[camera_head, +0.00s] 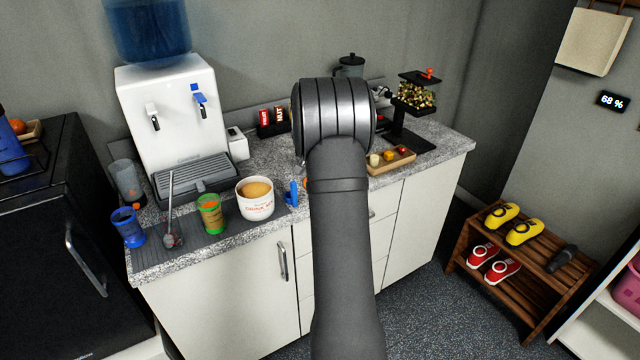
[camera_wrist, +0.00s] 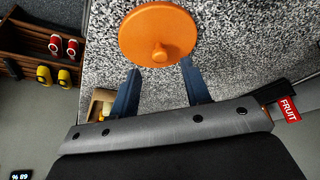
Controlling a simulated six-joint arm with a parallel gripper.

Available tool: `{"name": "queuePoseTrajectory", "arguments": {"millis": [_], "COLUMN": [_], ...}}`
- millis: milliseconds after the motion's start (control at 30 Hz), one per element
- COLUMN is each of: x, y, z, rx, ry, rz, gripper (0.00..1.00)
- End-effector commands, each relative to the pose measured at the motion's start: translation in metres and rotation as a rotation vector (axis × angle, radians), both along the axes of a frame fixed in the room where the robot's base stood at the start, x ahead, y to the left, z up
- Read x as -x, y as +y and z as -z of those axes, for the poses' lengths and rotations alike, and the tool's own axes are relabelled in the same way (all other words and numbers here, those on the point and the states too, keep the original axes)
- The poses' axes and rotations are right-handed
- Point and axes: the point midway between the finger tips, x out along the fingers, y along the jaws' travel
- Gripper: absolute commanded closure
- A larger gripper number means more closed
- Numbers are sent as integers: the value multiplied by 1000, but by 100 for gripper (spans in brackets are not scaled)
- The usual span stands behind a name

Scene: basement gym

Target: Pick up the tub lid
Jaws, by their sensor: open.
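The tub lid is an orange disc (camera_wrist: 158,28) with a small knob. It lies on the speckled counter at the top of the wrist view. My gripper (camera_wrist: 160,67) is open, with its two blue fingers pointing toward the lid. The fingertips appear near the lid's lower edge, on either side of the knob; whether they touch it is unclear. Nothing is between the fingers. In the head view my arm hides most of the lid and gripper. An open white tub (camera_head: 255,207) of brown powder stands left of the arm.
A green cup (camera_head: 211,218) and a blue cup (camera_head: 128,232) stand left of the tub, before the water dispenser (camera_head: 178,120). A wooden tray (camera_head: 392,163) and a tiered stand (camera_head: 416,96) are on the right. Red snack bars (camera_head: 272,118) stand at the back.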

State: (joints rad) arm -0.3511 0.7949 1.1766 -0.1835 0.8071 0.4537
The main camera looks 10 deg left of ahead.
Motion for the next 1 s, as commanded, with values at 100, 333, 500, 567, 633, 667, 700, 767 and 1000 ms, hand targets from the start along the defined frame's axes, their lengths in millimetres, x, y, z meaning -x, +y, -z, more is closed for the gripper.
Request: {"name": "queuePoseTrajectory", "arguments": {"millis": [100,333,500,567,633,667,700,767,1000], "x": [-6,-13,-13,-13,-13,-13,-13,-13,-13], "y": [0,1,1,1,1,1,1,1,1], "z": [19,34,34,34,34,34,34,34,32], "rx": [1,-1,-1,-1,-1,-2,-2,-2,-2], "ry": [3,1,1,1,1,1,1,1,0], "rz": [0,0,0,0,0,-1,-1,-1,-1], "gripper": [57,57,64,76,90,96,100,100,100]}}
